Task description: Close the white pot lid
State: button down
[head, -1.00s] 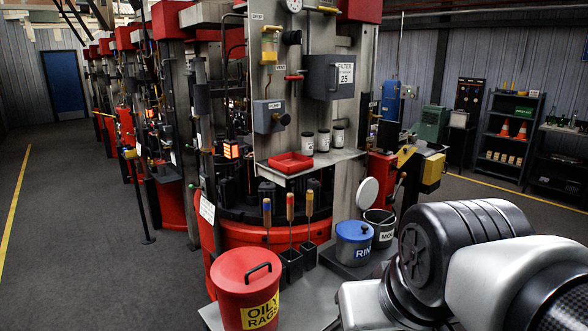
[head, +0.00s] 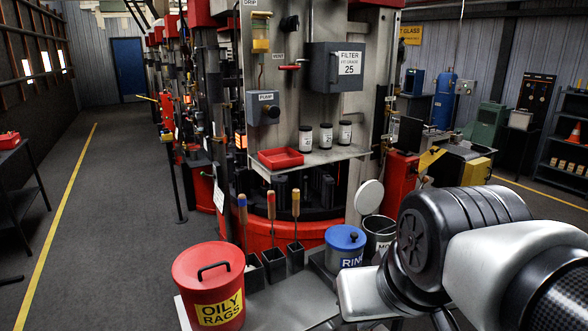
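The white pot lid (head: 369,197) stands tilted up, open, at the back edge of a grey pot (head: 379,238) with a dark rim. The pot's label is partly hidden by my arm. The pot stands right of and behind a blue lidded pot (head: 345,245) whose label begins "RIN". My arm crosses the lower right of the head view, in front of the grey pot. My gripper's fingers are not visible, so its state does not show.
A red "OILY RAGS" bin (head: 209,286) stands at the front of the grey platform (head: 285,305). Tools with wooden handles (head: 271,205) stand in dark holders. A shelf (head: 310,157) above holds several jars and a red tray (head: 280,158).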

aim_at(369, 197)
jog(key=i+l+u, duration=0.1)
jog(key=l, duration=0.25)
jog(key=i+l+u, duration=0.15)
jog(key=l, duration=0.2)
jog(key=i+l+u, duration=0.1)
jog(key=l, duration=0.25)
jog(key=i+l+u, duration=0.3)
jog(key=l, duration=0.25)
jog(key=i+l+u, duration=0.15)
jog(key=l, duration=0.2)
jog(key=i+j, duration=0.05)
